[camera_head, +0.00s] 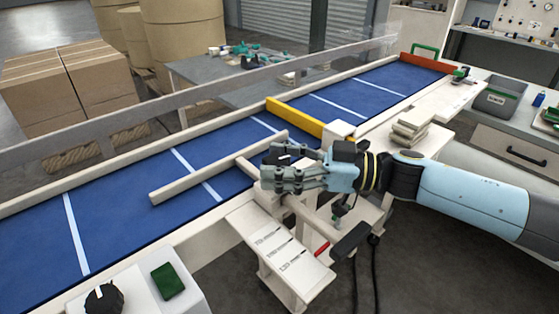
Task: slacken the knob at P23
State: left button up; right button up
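My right gripper (272,172) reaches in from the right, above the near edge of the blue conveyor. Its grey fingers are beside a white guide bar (185,186) and a small dark part (275,157). I cannot tell whether that part is a knob, or whether the fingers touch or grip it. A white plate (275,255) with several short lines of marking is below the gripper; the text is too small to read, so I cannot pick out P23. A black rotary knob (104,299) is on a white box at the lower left. My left gripper is not in view.
The blue conveyor (110,215) has white cross lines and pale side rails. A yellow bar (295,117) crosses it beyond the gripper, and a red bar (428,63) its far end. A green button (167,281) is beside the black knob. Stacked pale blocks (412,124) are to the right.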

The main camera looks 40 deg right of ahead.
jog(key=c, duration=0.9)
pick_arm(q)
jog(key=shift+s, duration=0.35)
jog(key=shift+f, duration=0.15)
pick_arm(e)
jog(key=shift+f+n+g+y+b, duration=0.15)
jog(key=shift+n+g+y+b, duration=0.7)
jog(key=shift+g, duration=0.15)
jog(key=shift+c, duration=0.2)
jog(key=n+g+y+b, duration=0.1)
jog(key=n+g+b, duration=0.1)
jog(key=g+b, duration=0.1)
jog(key=n+g+y+b, duration=0.2)
jog(key=n+g+b, duration=0.1)
jog(key=g+b, duration=0.1)
jog(key=shift+w+d+f+g+b, duration=0.15)
jog(key=shift+g+b, duration=0.15)
jog(key=shift+b, duration=0.25)
pick_arm(q)
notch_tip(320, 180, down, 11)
jog(key=b, duration=0.1)
pick_arm(e)
jog(key=shift+n+g+y, duration=0.35)
jog(key=shift+n+g, duration=0.3)
jog(key=shift+g, duration=0.15)
